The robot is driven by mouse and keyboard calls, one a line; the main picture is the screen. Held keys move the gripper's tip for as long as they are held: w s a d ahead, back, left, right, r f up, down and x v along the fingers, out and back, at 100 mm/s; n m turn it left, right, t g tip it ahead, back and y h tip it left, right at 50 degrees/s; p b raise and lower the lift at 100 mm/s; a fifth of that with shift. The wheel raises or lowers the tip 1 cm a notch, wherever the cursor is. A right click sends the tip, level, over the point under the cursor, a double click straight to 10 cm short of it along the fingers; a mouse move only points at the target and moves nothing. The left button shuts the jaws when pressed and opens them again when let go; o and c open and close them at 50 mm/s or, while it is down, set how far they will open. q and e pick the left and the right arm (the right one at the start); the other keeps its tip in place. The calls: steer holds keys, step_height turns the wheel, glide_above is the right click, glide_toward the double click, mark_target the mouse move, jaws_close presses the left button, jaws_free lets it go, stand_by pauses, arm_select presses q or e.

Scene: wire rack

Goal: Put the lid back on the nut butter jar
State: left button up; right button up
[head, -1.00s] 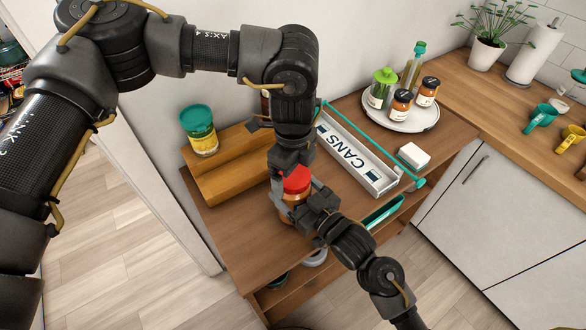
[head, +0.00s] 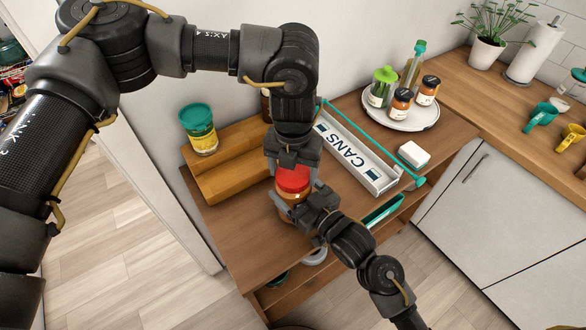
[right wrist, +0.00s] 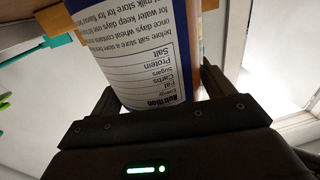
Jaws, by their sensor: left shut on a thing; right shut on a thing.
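The nut butter jar (head: 288,212) stands on the brown wooden shelf top, in front of the stepped wooden riser. Its red lid (head: 293,180) is at the jar's top; whether it is seated cannot be told. My left gripper (head: 293,186) comes from above, shut on the red lid. My right gripper (head: 301,213) comes from the lower right, shut on the jar body. In the right wrist view the jar's label (right wrist: 150,60), with nutrition text, fills the space between the fingers. The jar's lower part is partly hidden by my right gripper.
A jar with a teal lid (head: 198,130) stands on the wooden riser (head: 226,183). Right of my grippers are a CANS tray (head: 379,184), a small white box (head: 413,155) and a round tray (head: 422,124) with several jars and bottles.

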arm_select(q)
steer(key=m, duration=1)
steer(key=shift+m, duration=0.4)
steer(key=o, duration=1.1)
steer(key=shift+c, duration=0.2)
steer(key=shift+r, duration=0.1)
steer(key=shift+r, duration=2.15)
steer(key=shift+c, duration=0.3)
